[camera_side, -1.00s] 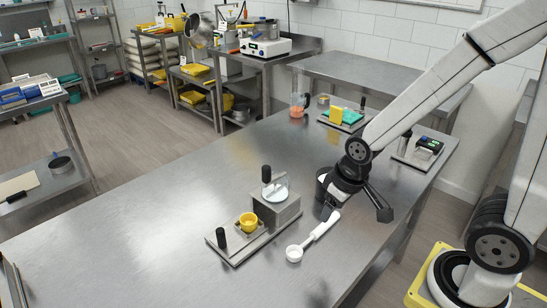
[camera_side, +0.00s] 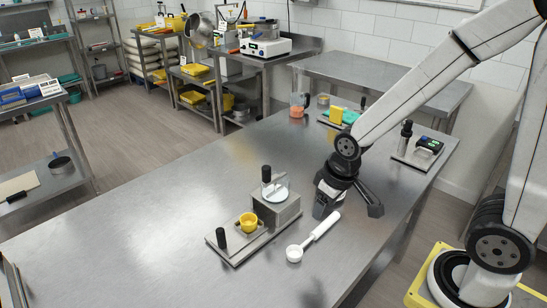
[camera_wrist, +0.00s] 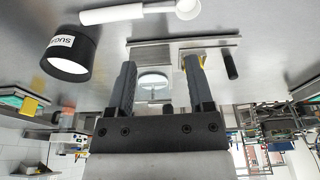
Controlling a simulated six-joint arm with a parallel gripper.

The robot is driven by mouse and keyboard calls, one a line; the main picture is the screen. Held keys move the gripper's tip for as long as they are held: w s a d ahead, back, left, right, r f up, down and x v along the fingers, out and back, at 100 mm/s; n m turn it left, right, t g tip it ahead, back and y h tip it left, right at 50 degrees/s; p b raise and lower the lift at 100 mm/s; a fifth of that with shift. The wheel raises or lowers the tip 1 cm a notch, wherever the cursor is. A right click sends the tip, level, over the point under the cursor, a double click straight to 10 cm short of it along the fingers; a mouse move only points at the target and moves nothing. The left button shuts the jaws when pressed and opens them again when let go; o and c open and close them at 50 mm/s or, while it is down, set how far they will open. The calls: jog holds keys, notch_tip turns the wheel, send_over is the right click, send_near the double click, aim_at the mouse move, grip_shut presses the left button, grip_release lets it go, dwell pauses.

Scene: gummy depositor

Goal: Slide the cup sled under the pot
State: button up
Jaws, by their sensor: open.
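The small yellow cup (camera_side: 248,222) sits on the cup sled (camera_side: 235,232) at the front left of the depositor, with an upright black knob (camera_side: 222,238) at the sled's outer end. The pot (camera_side: 276,187), pale and round with a black handle on top, stands on a grey block behind the cup. The cup is beside the pot, not under it. My gripper (camera_wrist: 160,63) is open and empty. In the wrist view its right finger partly hides the yellow cup (camera_wrist: 182,63), and the pot (camera_wrist: 153,80) shows between the fingers. In the side view my gripper is right of the depositor.
A white scoop (camera_side: 314,236) lies right of the depositor. A dark cup labelled SUGAR (camera_wrist: 70,52) stands near my gripper. Trays with a yellow block (camera_side: 336,115) and a small dark device (camera_side: 430,144) are farther back. The table's left side is clear.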

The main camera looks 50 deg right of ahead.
jog(key=w+a+n+g, duration=0.1)
jog(key=w+a+n, duration=0.1)
jog(key=w+a, duration=0.7)
jog(key=n+g, duration=0.1)
jog(key=n, duration=0.2)
send_over(220, 229)
notch_tip(220, 229, down, 4)
jog(key=shift+r, duration=0.1)
jog(key=shift+f, duration=3.85)
jog(key=shift+c, duration=0.2)
grip_shut()
